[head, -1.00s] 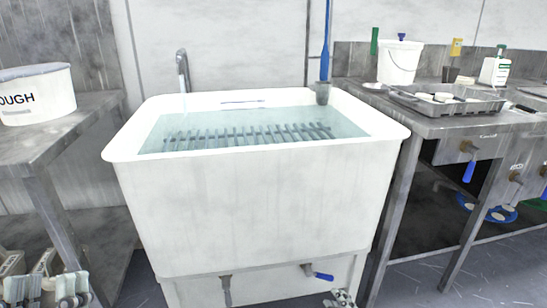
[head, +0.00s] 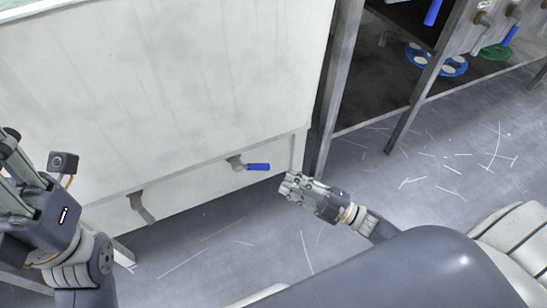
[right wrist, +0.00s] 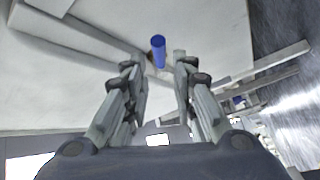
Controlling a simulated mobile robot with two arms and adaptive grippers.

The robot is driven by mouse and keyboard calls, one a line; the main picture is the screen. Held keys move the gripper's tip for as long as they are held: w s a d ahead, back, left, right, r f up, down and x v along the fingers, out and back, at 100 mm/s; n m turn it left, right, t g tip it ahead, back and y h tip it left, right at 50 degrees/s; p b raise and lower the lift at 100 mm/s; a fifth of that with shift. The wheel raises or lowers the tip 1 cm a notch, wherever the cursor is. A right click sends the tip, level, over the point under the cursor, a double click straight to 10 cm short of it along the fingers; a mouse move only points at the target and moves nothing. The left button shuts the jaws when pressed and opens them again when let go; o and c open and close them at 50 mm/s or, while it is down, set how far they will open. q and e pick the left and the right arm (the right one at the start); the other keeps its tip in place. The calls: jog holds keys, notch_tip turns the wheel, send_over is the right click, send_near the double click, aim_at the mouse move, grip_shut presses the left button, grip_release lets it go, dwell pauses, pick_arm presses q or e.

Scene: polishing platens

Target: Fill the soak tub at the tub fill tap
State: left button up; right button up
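The soak tub (head: 180,90) shows only its white front wall and lower panel in the head view. Its rim, its water and the tap are out of view. A drain valve with a blue handle (head: 258,166) sits low on the tub, the handle pointing right. My right gripper (head: 287,186) is just right of and below this handle. In the right wrist view, my right gripper (right wrist: 158,62) is open, with the blue handle (right wrist: 158,50) showing between and beyond the fingertips; contact is unclear. My left gripper (head: 12,160) is at the left edge, partly cut off.
A grey fitting (head: 142,205) hangs low on the tub front, left of the valve. A metal bench leg (head: 338,80) stands right of the tub. The scratched floor (head: 440,165) is clear in front.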

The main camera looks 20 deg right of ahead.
aim_at(263, 169)
jog(key=b+x, duration=0.2)
jog(key=x, duration=0.8)
jog(key=shift+a+r, duration=0.15)
jog(key=shift+a, duration=0.1)
jog(key=shift+c, duration=0.6)
grip_shut()
